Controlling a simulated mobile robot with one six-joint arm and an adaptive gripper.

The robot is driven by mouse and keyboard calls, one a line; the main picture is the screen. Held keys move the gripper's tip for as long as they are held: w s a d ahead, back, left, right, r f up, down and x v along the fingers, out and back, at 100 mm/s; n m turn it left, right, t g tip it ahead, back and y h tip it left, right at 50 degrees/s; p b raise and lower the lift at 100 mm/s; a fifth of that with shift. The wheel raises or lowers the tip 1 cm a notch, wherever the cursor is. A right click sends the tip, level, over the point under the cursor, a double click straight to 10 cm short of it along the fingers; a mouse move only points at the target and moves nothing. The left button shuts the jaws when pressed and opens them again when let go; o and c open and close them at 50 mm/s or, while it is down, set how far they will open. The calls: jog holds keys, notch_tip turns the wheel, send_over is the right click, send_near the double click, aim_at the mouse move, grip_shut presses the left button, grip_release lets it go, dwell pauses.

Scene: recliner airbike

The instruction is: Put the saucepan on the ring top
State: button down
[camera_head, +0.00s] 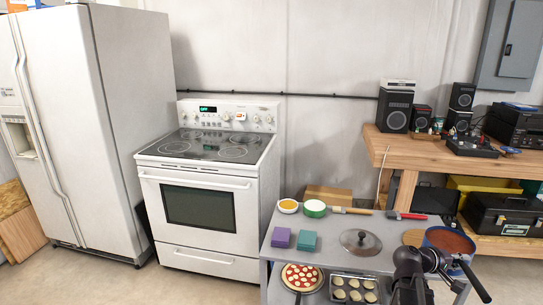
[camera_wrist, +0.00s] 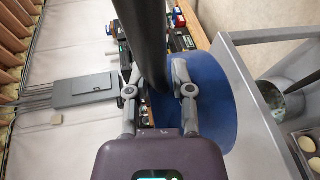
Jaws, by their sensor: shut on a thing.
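The blue saucepan (camera_head: 432,236), with reddish-brown contents, is at the right end of the grey cart in the head view. Its blue side (camera_wrist: 210,95) and its long dark handle (camera_wrist: 151,45) show in the wrist view. My gripper (camera_head: 438,262) is shut on the handle, with one finger on each side (camera_wrist: 158,88). I cannot tell how far the saucepan is above the cart. The ring top (camera_head: 210,146) is the dark cooktop of the white stove at centre left, with several round rings and nothing on it.
The grey cart (camera_head: 345,262) holds a glass lid (camera_head: 361,241), bowls, purple and teal blocks, a pizza (camera_head: 302,277) and a muffin tray (camera_head: 355,289). A white fridge (camera_head: 85,120) stands left of the stove. A wooden workbench (camera_head: 430,155) with speakers stands at right.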

notch_tip(320, 180, up, 11)
jog(key=p, duration=1)
jog(key=shift+s, duration=0.1)
